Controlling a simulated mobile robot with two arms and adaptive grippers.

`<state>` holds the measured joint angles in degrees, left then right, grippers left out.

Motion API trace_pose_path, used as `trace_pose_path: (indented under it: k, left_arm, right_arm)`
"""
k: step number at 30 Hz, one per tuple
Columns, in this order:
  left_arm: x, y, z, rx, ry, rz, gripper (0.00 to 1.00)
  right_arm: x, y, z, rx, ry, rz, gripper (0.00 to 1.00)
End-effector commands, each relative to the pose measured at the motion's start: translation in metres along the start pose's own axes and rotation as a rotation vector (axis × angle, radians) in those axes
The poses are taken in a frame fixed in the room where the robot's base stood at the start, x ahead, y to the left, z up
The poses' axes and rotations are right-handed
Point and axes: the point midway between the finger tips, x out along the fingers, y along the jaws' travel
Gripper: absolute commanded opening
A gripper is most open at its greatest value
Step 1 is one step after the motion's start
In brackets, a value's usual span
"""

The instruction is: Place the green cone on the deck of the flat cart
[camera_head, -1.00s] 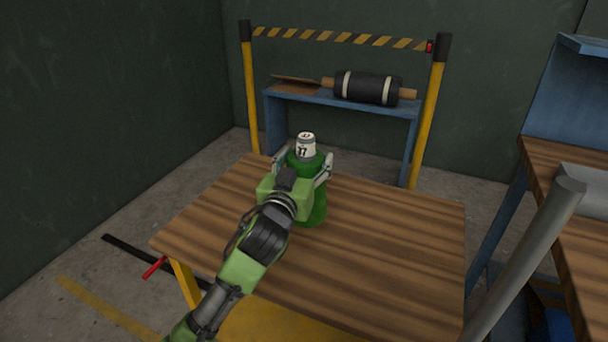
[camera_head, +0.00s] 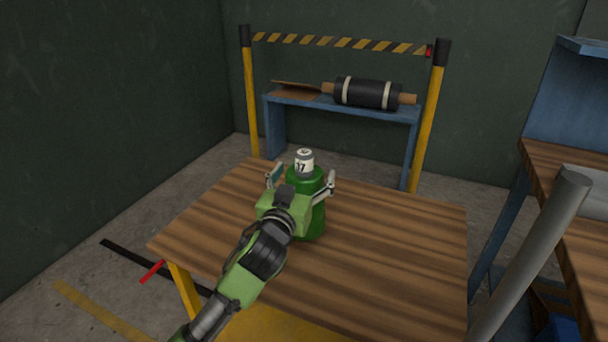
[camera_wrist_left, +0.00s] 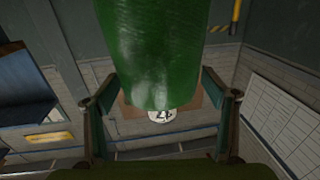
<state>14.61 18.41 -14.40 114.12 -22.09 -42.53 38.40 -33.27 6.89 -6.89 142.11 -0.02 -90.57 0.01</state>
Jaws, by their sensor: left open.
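The green cone (camera_head: 312,220) has a white, numbered top and appears upright on the wooden deck of the flat cart (camera_head: 390,255), near its far left part. The arm hides some of its base. My left gripper (camera_head: 303,176) is open, with one finger on each side of the cone's upper part and gaps visible. In the left wrist view, the green cone (camera_wrist_left: 155,50) fills the upper middle between the spread fingers (camera_wrist_left: 162,100). Its white numbered top shows below the green body. My right gripper is not in view.
A blue bench (camera_head: 275,135) with a dark roller (camera_head: 366,93) stands behind a striped barrier (camera_head: 340,38) on yellow posts. A wood-topped workbench (camera_head: 575,220) and a grey post (camera_head: 530,260) are at the right. The deck's right side is clear.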

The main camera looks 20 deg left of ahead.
Motion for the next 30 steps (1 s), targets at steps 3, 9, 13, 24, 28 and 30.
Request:
trace_pose_path:
  k: [3, 9, 13, 24, 28, 30]
  left_arm:
    - [0.000, 0.000, -0.001, 0.001, 0.001, 0.000, 0.78]
    - [-0.016, 0.001, -0.001, -0.001, -0.002, 0.001, 0.78]
    - [-0.041, 0.001, -0.001, -0.001, -0.003, 0.001, 0.78]
    - [-0.105, 0.000, -0.001, -0.002, -0.001, 0.000, 0.78]
    - [-0.116, 0.000, -0.001, 0.000, 0.000, -0.001, 0.78]
    - [-0.118, 0.000, -0.002, 0.000, 0.000, -0.001, 0.78]
  right_arm:
    - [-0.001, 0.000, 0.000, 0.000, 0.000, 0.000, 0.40]
    - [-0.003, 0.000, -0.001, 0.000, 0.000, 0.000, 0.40]
    - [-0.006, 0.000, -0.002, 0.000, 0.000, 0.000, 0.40]
    - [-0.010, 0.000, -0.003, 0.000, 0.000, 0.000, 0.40]
    - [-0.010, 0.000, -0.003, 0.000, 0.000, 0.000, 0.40]
    - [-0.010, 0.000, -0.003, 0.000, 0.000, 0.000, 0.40]
